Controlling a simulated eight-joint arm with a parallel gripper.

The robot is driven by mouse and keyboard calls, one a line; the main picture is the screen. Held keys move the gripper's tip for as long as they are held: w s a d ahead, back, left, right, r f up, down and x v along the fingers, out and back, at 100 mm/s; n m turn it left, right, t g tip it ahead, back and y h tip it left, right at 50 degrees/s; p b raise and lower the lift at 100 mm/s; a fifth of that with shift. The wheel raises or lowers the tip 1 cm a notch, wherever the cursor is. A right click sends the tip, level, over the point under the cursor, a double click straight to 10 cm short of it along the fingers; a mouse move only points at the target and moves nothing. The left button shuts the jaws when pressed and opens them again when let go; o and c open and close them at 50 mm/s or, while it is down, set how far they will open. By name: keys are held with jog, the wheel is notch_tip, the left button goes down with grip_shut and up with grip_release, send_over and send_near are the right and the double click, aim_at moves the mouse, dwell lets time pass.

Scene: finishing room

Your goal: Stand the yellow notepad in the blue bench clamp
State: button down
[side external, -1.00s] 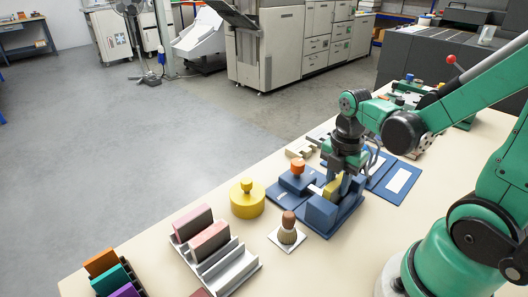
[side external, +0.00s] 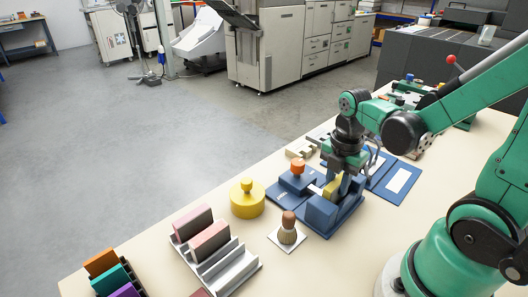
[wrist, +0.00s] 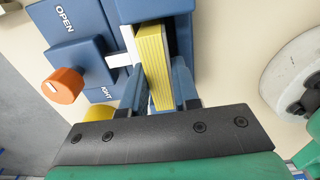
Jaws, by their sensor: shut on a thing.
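The yellow notepad (wrist: 157,65) stands between the jaws of the blue bench clamp (wrist: 112,60) in the wrist view. In the side view the notepad (side external: 332,187) shows as a small yellow patch inside the clamp (side external: 321,212). My gripper (wrist: 160,92) is shut on the notepad, with a finger on either side of it. The gripper (side external: 340,178) points down over the clamp in the side view. A white plate lies along the notepad's left side. The clamp's orange knob (wrist: 66,85) is at its left, with "OPEN" lettered beside it. The notepad's lower edge is hidden.
A yellow round pot with a knob (side external: 247,200) and a brush on a white card (side external: 287,232) stand near the clamp. A rack with pink blocks (side external: 215,255) is at the front left. A blue board (side external: 395,182) lies behind right.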

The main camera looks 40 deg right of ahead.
aim_at(337, 182)
jog(key=shift+f, duration=0.6)
jog(key=c, duration=0.9)
grip_release()
jog(key=shift+r, duration=5.5)
